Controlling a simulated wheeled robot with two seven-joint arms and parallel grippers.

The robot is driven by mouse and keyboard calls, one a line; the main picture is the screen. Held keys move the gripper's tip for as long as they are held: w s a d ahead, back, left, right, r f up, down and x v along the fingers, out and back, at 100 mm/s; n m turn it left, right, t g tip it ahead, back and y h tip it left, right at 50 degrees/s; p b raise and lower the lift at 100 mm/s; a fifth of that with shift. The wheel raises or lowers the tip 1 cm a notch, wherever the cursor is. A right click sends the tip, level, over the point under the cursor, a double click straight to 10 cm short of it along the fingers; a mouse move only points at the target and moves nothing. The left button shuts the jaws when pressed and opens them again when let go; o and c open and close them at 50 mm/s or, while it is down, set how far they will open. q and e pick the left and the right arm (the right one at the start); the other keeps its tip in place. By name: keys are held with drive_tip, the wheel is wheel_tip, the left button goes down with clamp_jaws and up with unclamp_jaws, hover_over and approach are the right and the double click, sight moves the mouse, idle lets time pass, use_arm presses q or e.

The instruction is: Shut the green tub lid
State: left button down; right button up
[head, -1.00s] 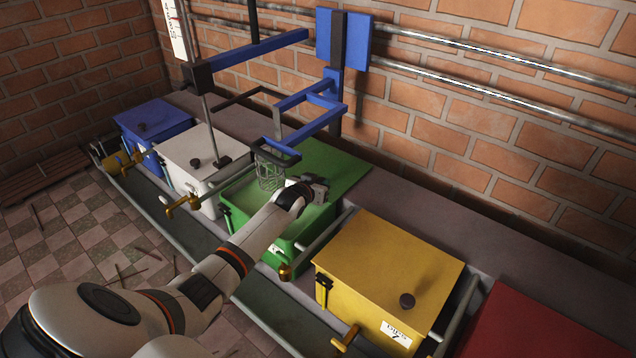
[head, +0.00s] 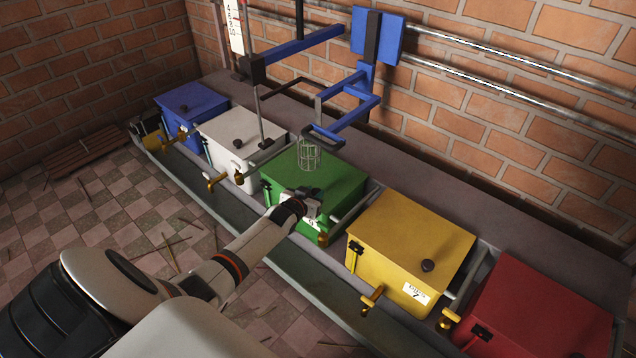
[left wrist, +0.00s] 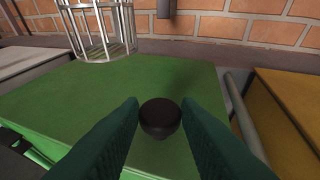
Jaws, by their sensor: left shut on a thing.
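The green tub (head: 290,206) stands in the row between the white and yellow tubs. Its flat green lid (head: 335,178) lies over the top and looks about level. Whether a thin gap is left at its front edge cannot be told. My left gripper (head: 308,200) is at the front part of the lid. In the left wrist view its two green fingers (left wrist: 160,122) are shut on the dark round lid knob (left wrist: 160,116), with the lid (left wrist: 150,85) spread out beyond. My right gripper is not in view.
A wire basket (head: 310,152) hangs from a blue arm (head: 345,117) close over the lid's back left part. The yellow tub (head: 400,245) is at the right, the white tub (head: 240,138) at the left. A grey pipe (head: 357,205) runs beside the green tub.

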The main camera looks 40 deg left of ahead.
use_arm(q)
drive_tip(key=shift+s, duration=0.25)
drive_tip(key=shift+s+f, duration=0.1)
drive_tip(key=shift+f, duration=0.1)
drive_tip(key=c, duration=1.5)
unclamp_jaws()
drive_tip(key=o, duration=0.4)
drive_tip(key=shift+s+r, duration=0.15)
drive_tip(key=shift+o, duration=0.2)
